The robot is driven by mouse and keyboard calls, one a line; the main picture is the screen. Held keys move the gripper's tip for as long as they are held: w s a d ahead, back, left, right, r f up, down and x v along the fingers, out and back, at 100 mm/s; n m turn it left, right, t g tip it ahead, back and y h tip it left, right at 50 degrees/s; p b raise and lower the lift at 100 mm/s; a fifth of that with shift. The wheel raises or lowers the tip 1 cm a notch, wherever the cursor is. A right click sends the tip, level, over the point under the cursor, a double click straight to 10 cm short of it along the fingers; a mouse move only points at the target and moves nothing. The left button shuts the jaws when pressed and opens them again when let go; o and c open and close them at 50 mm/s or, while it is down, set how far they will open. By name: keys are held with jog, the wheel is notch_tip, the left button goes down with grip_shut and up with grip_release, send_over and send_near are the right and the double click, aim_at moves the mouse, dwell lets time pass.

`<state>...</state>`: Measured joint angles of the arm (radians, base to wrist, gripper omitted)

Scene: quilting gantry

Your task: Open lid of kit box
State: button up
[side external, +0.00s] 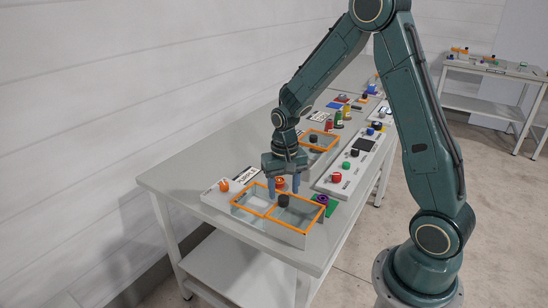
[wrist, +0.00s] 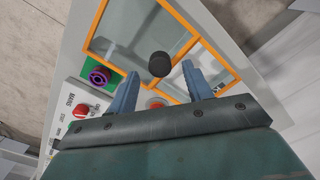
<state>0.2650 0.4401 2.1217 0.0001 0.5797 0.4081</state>
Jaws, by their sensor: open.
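The kit box (side external: 290,237) is a grey box near the table's front end, with an orange-framed clear lid (side external: 281,222) that lies flat and looks closed. The lid also shows in the wrist view (wrist: 97,24). A black round knob (side external: 283,201) stands on the lid, and it also shows in the wrist view (wrist: 162,64). My gripper (side external: 284,190) is open and points down over the lid, close to the knob. In the wrist view its blue fingertips (wrist: 160,74) are either side of the knob's near side. I cannot tell whether they touch it.
A purple ring on a green pad (wrist: 98,76) lies beside the box. A control panel with a red button (side external: 336,177) stands to the right. A second orange-rimmed box (side external: 326,141) and several small coloured items stand behind. Bare table (side external: 160,180) lies at left.

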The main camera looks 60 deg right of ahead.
notch_tip(320, 180, up, 11)
dwell(0.5)
jog(key=shift+r, duration=0.1)
jog(key=s+a+r+n+t, duration=0.2)
jog(key=s+a+r+n, duration=0.2)
jog(key=s, duration=0.5)
jog(key=s+a+r+n+t, duration=0.3)
jog(key=s+a+r, duration=0.3)
jog(key=s, duration=0.3)
jog(key=shift+s+n+t, duration=0.3)
jog(key=shift+s+n, duration=0.05)
jog(key=shift+n, duration=0.05)
